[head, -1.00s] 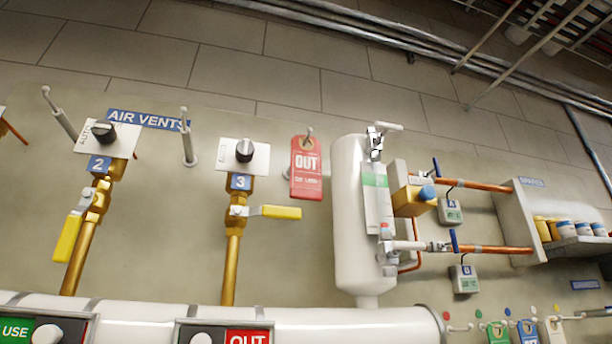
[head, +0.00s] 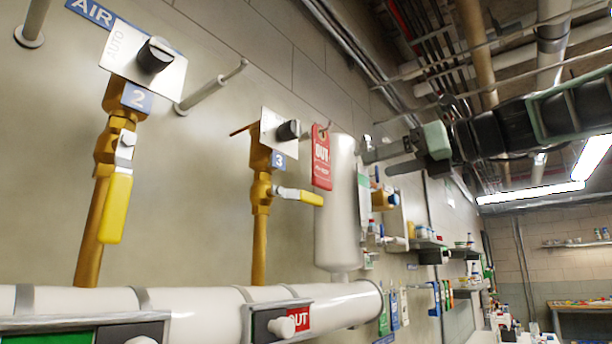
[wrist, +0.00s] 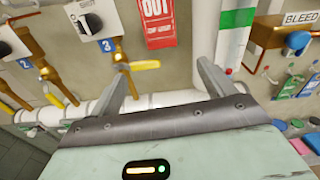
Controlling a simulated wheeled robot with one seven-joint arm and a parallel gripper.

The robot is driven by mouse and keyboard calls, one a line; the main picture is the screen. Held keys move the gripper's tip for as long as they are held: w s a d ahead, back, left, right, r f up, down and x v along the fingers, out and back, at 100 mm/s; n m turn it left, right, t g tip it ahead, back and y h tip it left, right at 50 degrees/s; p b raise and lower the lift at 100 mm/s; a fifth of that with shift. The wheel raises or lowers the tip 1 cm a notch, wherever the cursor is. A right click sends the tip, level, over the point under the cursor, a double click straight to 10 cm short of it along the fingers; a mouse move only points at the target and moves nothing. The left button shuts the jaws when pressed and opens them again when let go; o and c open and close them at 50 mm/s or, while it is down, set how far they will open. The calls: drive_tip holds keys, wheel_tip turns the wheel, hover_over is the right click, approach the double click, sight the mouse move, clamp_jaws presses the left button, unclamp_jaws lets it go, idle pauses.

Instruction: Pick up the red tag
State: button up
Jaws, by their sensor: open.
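The red tag (head: 321,160), lettered OUT, hangs from a hook on the wall between valve 3 and the white upright cylinder. It also shows at the top of the wrist view (wrist: 157,20), its upper end cut off by the frame edge. My gripper (head: 375,161) is right of the tag in the head view, its jaws apart and empty. In the wrist view my gripper (wrist: 166,64) has its two fingers spread, with the tag above and beyond them. The tag is not between the fingers.
The white cylinder (head: 337,225) stands right beside the tag. Valve 3 (head: 262,170) with its yellow lever (head: 298,197) is on the left. A thick white horizontal pipe (head: 215,300) runs below. An empty wall peg (head: 210,90) sticks out left of valve 3.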

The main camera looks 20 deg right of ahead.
sight(323, 168)
drive_tip(key=shift+m+t, duration=0.4)
drive_tip(key=r+p+x, duration=0.1)
drive_tip(key=x, duration=0.2)
drive_tip(key=p+x, duration=0.1)
drive_tip(key=x, duration=0.3)
drive_tip(key=r+p+x, duration=0.1)
drive_tip(key=x, duration=0.2)
drive_tip(key=shift+w+a+r, duration=0.15)
drive_tip(key=shift+w+r, duration=0.15)
drive_tip(key=shift+w, duration=0.05)
drive_tip(key=shift+p+x, duration=1.45)
drive_tip(key=shift+x, duration=1.45)
drive_tip(key=shift+s, duration=0.1)
drive_tip(key=c, duration=1.1)
